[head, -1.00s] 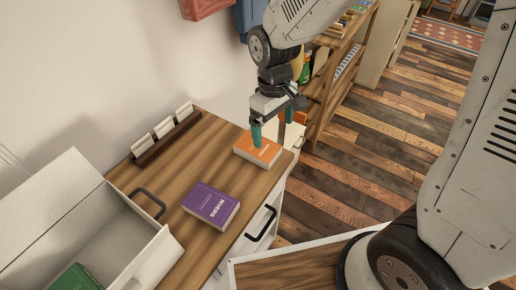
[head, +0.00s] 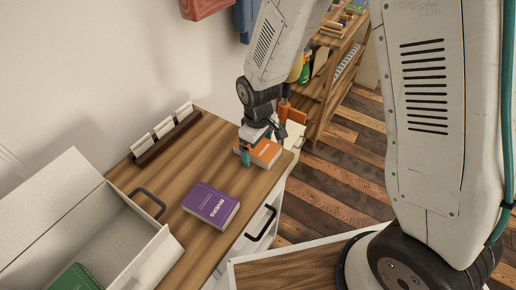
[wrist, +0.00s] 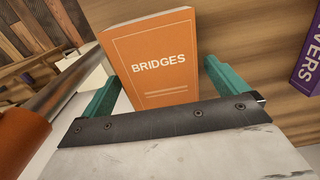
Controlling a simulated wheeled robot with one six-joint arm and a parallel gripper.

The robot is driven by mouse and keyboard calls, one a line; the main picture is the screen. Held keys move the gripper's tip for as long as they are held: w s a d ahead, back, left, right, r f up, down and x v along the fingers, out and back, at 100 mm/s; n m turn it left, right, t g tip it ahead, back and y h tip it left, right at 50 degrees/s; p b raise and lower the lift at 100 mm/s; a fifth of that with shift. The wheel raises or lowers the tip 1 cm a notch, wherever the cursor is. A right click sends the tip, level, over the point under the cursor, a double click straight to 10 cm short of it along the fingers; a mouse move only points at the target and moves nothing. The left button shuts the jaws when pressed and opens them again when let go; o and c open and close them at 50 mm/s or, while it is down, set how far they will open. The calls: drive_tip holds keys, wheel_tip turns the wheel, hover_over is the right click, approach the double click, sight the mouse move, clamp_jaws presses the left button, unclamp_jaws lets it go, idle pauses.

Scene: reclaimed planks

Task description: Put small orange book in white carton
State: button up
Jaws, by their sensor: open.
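The small orange book (head: 264,153) lies flat on the wooden top near its far right end. In the wrist view the orange book (wrist: 153,60) shows the title BRIDGES and lies between and ahead of the two teal fingers. My gripper (head: 258,153) is open at the book; the wrist view shows its fingers (wrist: 163,85) spread, one on each side. I cannot tell whether they touch it. The white carton (head: 100,235) stands open at the lower left, with a green book (head: 75,278) inside it.
A purple book (head: 210,204) lies on the wooden top (head: 185,165) between the carton and the orange book. A dark holder with white cards (head: 166,138) stands along the wall. A shelf (head: 330,85) stands beyond the far end.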

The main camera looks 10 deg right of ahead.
drive_tip(key=c, duration=1.3)
drive_tip(key=shift+o, duration=0.2)
